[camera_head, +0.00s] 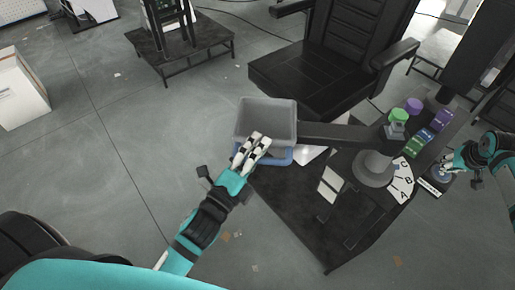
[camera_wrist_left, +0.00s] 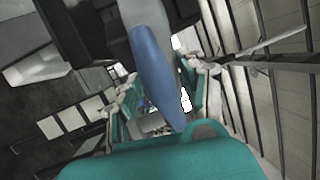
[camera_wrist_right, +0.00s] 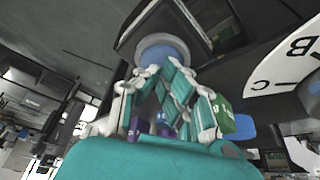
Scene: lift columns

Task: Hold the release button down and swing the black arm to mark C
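The black arm (camera_head: 340,131) runs left from a round grey post (camera_head: 376,165) to a grey bin (camera_head: 265,117) with a blue bar (camera_head: 276,158) on its near side. The release button (camera_wrist_right: 163,53) is blue in a grey ring. My right gripper (camera_wrist_right: 160,70) has its fingertips together at it; contact is unclear.
A black chair (camera_head: 325,65) stands behind the arm. Green (camera_head: 398,116) and purple (camera_head: 413,105) items stand at the table's back right. Pale cards (camera_head: 330,180) lie on the dark table (camera_head: 310,225). The floor on the left is mostly clear.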

